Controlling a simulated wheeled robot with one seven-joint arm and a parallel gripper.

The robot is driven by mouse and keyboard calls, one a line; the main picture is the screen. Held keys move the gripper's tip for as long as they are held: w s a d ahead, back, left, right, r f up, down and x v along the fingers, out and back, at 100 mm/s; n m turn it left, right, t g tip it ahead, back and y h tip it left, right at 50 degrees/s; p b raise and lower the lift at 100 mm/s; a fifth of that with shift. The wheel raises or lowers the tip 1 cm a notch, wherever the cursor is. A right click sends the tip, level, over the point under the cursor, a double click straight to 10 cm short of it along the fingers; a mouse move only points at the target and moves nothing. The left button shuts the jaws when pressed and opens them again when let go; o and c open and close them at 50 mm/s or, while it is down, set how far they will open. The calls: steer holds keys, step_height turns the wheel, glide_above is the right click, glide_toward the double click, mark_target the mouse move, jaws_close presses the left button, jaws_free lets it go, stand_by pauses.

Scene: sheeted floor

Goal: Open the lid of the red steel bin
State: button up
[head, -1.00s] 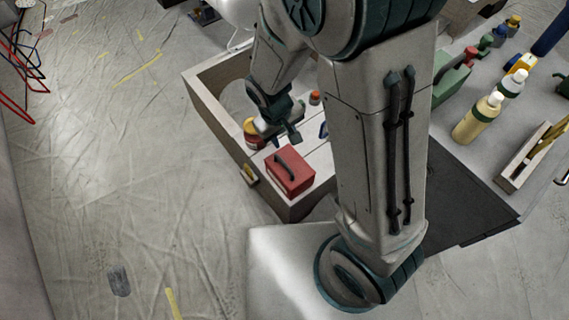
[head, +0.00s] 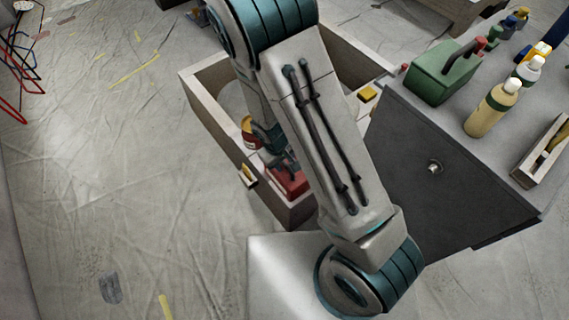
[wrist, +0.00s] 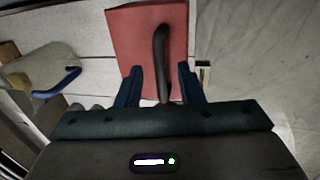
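The red steel bin (head: 291,184) sits at the near corner of a wooden-walled box, partly hidden by my arm in the head view. In the wrist view the red lid (wrist: 130,40) fills the upper middle, with a dark curved handle (wrist: 160,50) running along it. My gripper (wrist: 160,84) is open, one finger on each side of the handle's near end, with gaps visible on both sides. It also shows in the head view (head: 284,166), just over the bin. I cannot tell whether the fingers reach down to lid height. The lid looks shut.
The wooden box (head: 222,123) has raised walls around the bin. A red and yellow can (head: 250,132) stands beside my gripper. At right, a grey cabinet (head: 440,165) carries a green toolbox (head: 445,75) and bottles (head: 492,108). Open sheeted floor (head: 110,180) lies left.

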steer(key=shift+w+d+f, duration=0.1)
steer(key=shift+f, duration=0.45)
jaws_close()
steer(key=shift+r, duration=0.1)
